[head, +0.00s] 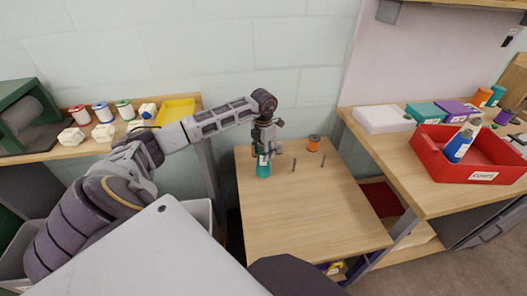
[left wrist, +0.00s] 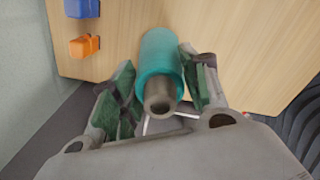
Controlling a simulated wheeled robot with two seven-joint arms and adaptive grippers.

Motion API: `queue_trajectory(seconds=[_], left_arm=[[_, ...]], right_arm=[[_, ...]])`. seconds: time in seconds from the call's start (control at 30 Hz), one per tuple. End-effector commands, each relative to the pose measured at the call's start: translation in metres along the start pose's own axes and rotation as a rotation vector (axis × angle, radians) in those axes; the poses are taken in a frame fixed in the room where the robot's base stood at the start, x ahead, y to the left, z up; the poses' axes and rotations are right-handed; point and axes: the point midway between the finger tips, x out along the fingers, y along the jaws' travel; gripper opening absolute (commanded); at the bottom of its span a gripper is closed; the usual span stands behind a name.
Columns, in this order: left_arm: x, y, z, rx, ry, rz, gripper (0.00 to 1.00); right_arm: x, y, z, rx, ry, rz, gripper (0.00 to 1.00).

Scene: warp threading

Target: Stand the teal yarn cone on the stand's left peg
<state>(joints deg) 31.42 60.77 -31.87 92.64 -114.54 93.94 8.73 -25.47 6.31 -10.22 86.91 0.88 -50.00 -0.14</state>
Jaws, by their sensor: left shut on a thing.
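The teal yarn cone (head: 263,169) is in my left gripper (head: 264,150), over the left back part of the small wooden table. The cone also shows in the left wrist view (left wrist: 160,62), between the two green-padded fingers (left wrist: 160,95), with its grey tube end toward the camera. In the head view it looks roughly upright; whether its base touches the wood is unclear. Two thin dark pegs, a left one (head: 294,165) and a right one (head: 323,160), stand to its right. The cone is beside the left peg, not on it. My right gripper is not in view.
The small table's front (head: 310,225) is clear. A left shelf holds several spools and a yellow tray (head: 176,111).

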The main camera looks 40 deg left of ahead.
Motion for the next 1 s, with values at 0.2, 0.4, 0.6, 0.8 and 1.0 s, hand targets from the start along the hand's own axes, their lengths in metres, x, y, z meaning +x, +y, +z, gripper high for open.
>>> queue_trajectory(seconds=[0.2, 0.4, 0.6, 0.8, 1.0], left_arm=[[0.002, 0.0, 0.0, 0.0, -0.001, 0.0, 0.28], [0.004, 0.0, 0.0, 0.0, -0.001, 0.0, 0.28], [0.006, 0.0, 0.0, 0.0, -0.001, 0.0, 0.28], [0.009, 0.0, 0.0, 0.0, -0.001, 0.0, 0.28], [0.011, 0.0, 0.0, 0.0, -0.001, 0.0, 0.28]], right_arm=[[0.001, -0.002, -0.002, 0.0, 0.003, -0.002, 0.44], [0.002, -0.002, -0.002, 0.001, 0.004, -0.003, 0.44], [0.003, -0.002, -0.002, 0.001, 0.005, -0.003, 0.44], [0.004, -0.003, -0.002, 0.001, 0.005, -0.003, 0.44], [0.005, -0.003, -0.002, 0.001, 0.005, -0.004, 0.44]])
